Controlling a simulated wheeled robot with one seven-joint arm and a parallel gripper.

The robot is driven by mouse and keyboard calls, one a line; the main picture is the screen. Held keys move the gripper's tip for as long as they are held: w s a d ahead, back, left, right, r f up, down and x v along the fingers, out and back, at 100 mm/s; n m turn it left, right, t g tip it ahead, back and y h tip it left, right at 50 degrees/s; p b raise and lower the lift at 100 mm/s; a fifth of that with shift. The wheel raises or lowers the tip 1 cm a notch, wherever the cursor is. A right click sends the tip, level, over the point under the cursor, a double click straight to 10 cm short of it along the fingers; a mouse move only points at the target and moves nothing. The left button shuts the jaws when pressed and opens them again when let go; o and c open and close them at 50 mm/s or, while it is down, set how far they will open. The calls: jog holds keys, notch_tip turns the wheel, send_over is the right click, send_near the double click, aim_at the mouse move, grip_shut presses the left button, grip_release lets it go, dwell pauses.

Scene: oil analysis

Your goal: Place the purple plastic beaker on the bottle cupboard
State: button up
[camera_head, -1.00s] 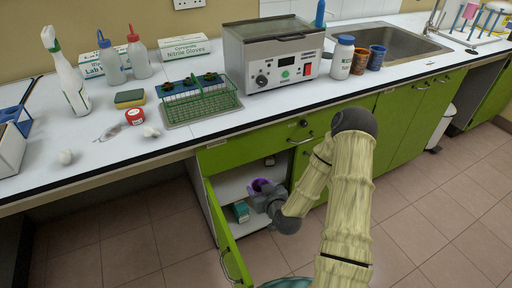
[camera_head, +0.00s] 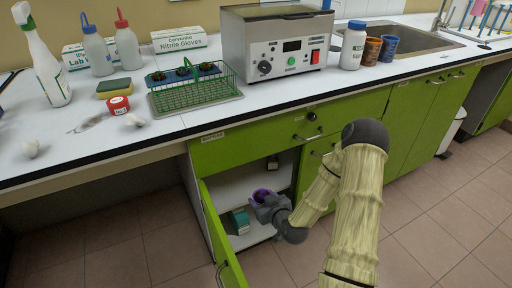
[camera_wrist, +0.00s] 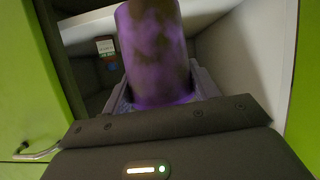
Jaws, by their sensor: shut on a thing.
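The purple plastic beaker (camera_head: 262,195) is in my gripper (camera_head: 268,203), inside the open lower cupboard (camera_head: 240,190). In the wrist view the purple beaker (camera_wrist: 154,50) stands between the jaws, which are shut on it. The cupboard has a white interior with an upper shelf and a floor. The green door (camera_head: 222,245) is swung open at the left. Whether the beaker touches a cupboard surface cannot be told.
A teal box (camera_head: 239,221) stands on the cupboard floor, left of my gripper. The counter above holds a water bath (camera_head: 275,45) and a green rack (camera_head: 195,92).

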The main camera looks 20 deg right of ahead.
jog(key=w+a+b, duration=0.3)
jog(key=w, duration=1.4)
jog(key=shift+b, duration=0.3)
jog(key=shift+w+a+f+b, duration=0.1)
jog(key=shift+w+f+b, duration=0.1)
jog(key=shift+f+b, duration=0.55)
jog(key=shift+w+a+f+b, duration=0.15)
jog(key=shift+f+b, duration=0.25)
jog(key=shift+f, duration=0.6)
jog(key=shift+d, duration=0.15)
jog(key=shift+f, duration=0.15)
jog(key=o, duration=0.9)
jog(key=shift+w, duration=0.1)
jog(key=shift+o, duration=0.2)
